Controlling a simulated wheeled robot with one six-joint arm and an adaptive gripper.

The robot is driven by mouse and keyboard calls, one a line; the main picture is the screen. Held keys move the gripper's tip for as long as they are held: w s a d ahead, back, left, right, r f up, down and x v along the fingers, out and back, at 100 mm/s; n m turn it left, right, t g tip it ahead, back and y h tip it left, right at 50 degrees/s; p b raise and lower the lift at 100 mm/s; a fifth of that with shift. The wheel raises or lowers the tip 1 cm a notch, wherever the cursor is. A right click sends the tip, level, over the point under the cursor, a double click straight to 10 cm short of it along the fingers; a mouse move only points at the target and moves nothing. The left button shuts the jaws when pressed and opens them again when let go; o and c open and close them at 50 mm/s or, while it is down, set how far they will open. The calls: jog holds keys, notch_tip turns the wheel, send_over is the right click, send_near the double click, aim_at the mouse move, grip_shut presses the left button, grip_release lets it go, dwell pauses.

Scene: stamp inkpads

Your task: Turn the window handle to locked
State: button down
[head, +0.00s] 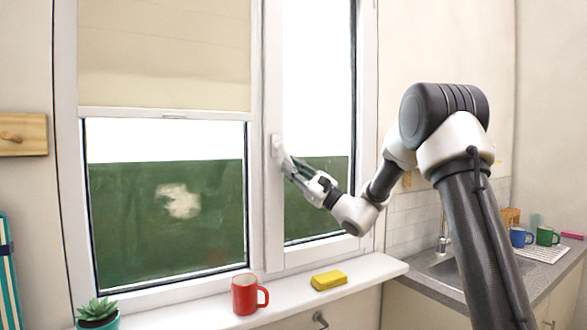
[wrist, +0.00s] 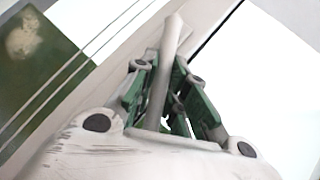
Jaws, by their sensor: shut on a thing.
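The white window handle (head: 277,148) sits on the frame post between the two panes in the head view. Its lever slants down and to the right from its base, neither upright nor level as far as I can see. My gripper (head: 292,170) is shut on the lever, reaching in from the lower right. In the wrist view the pale handle lever (wrist: 164,70) runs between the green-sided fingers of my gripper (wrist: 160,68), and its far end shows beyond the fingertips. The fingers hide part of the lever.
A red mug (head: 245,294), a yellow sponge (head: 329,280) and a potted succulent (head: 98,315) stand on the white sill (head: 375,272) below. A blind (head: 165,50) covers the upper left pane. A sink counter (head: 415,268) is at right.

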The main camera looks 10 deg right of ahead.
dwell(0.3)
jog(key=c, duration=1.4)
grip_release()
jog(key=shift+c, duration=0.2)
jog(key=v, duration=1.2)
